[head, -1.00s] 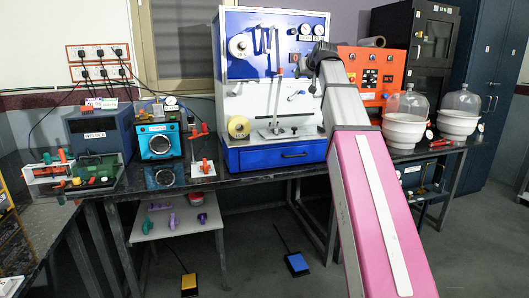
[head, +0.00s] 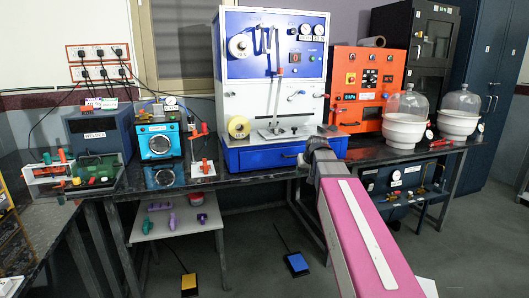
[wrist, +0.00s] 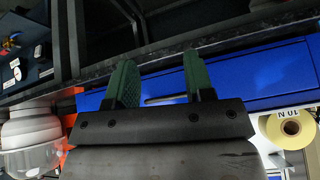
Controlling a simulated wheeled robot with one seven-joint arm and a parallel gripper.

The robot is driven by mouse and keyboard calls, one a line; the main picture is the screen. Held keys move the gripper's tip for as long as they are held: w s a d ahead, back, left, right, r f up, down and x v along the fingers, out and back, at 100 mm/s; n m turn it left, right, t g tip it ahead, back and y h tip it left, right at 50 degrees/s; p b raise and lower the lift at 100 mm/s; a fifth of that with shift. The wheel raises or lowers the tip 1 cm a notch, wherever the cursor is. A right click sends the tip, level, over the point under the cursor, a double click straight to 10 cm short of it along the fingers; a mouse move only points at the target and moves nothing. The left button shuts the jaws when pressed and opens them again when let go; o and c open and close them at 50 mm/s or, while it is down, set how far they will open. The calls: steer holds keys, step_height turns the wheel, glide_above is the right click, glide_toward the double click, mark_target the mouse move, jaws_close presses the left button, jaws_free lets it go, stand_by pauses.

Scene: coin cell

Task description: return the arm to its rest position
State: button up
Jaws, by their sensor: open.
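My gripper shows in the wrist view (wrist: 160,80) with its two green fingers apart and nothing between them. Beyond the fingers is the blue drawer front (wrist: 255,78) of the blue and white machine. In the head view my pink and grey arm slants up from the lower right, and its dark end sits in front of the bench edge, just right of that machine's blue base (head: 262,158). The fingers are hidden in the head view.
The black bench (head: 240,180) carries the blue and white machine (head: 275,75), an orange unit (head: 368,85), glass bell jars (head: 407,115) and a teal box (head: 158,143). A lower shelf (head: 172,230) and foot pedals (head: 297,263) are below. Floor left of my arm is partly open.

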steer(key=s+d+f+g+h, duration=0.1)
steer(key=s+f+g, duration=0.2)
steer(key=s+f, duration=0.8)
steer(key=s+f+m+g, duration=0.1)
steer(key=s+f+g, duration=0.2)
steer(key=s+f, duration=0.9)
step_height(320, 180, down, 4)
steer(key=shift+d+f+h, duration=0.25)
steer(key=shift+d+h, duration=0.1)
steer(key=shift+h, duration=0.05)
